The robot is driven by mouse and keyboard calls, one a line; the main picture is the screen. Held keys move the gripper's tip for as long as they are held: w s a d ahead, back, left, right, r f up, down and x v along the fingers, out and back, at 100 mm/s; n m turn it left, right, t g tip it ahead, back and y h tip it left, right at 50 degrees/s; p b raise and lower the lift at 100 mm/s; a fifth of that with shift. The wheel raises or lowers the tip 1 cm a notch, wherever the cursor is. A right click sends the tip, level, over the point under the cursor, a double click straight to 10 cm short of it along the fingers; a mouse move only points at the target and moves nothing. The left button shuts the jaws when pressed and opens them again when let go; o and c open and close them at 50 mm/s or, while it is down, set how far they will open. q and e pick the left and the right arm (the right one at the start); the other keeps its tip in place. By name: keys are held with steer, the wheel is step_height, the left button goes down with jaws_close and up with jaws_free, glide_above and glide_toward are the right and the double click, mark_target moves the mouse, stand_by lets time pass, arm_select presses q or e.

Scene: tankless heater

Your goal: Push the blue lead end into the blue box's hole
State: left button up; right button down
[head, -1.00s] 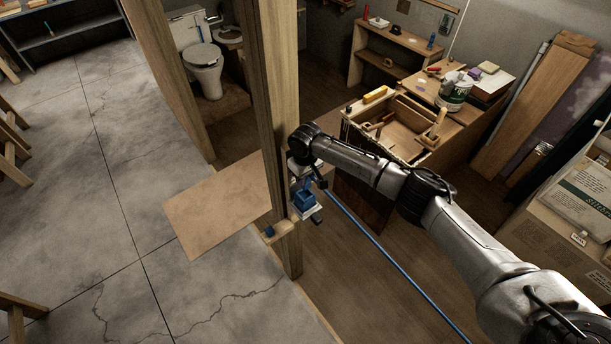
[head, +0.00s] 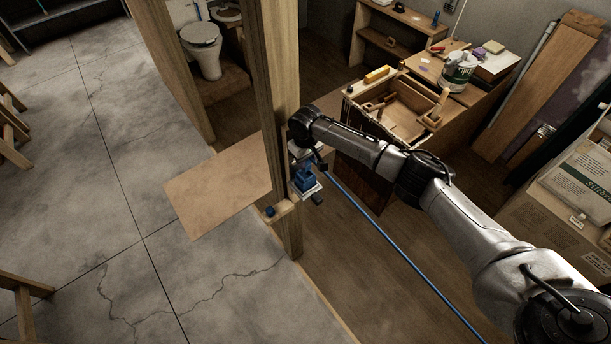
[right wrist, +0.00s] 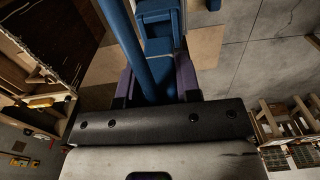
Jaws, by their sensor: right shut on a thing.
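The blue box (head: 305,182) is mounted on a white plate on the side of the wooden post (head: 277,110). My right gripper (head: 304,164) is at the box's upper side, mostly hidden by its own wrist. In the right wrist view, the purple fingers of my right gripper (right wrist: 156,88) are shut on the blue lead (right wrist: 131,45), which runs between them. The box (right wrist: 158,28) shows just beyond the fingers. The lead (head: 400,252) trails away to the lower right in the head view. Its end and the hole are hidden, so I cannot tell whether they touch.
A small wooden block with a blue knob (head: 270,211) sticks out from the post below the box. A brown board (head: 218,187) lies left of the post. A workbench with an open wooden tray (head: 400,104) stands behind my right arm. The concrete floor at left is mostly clear.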

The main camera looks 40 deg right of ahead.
steer(key=shift+f, duration=1.05)
steer(key=shift+f+b, duration=0.1)
steer(key=shift+b, duration=0.25)
steer(key=shift+f, duration=0.45)
stand_by(0.3)
steer(key=shift+f+b, duration=0.45)
steer(key=shift+f, duration=0.15)
stand_by(0.4)
steer(key=c, duration=0.7)
jaws_free()
steer(key=shift+c, duration=0.2)
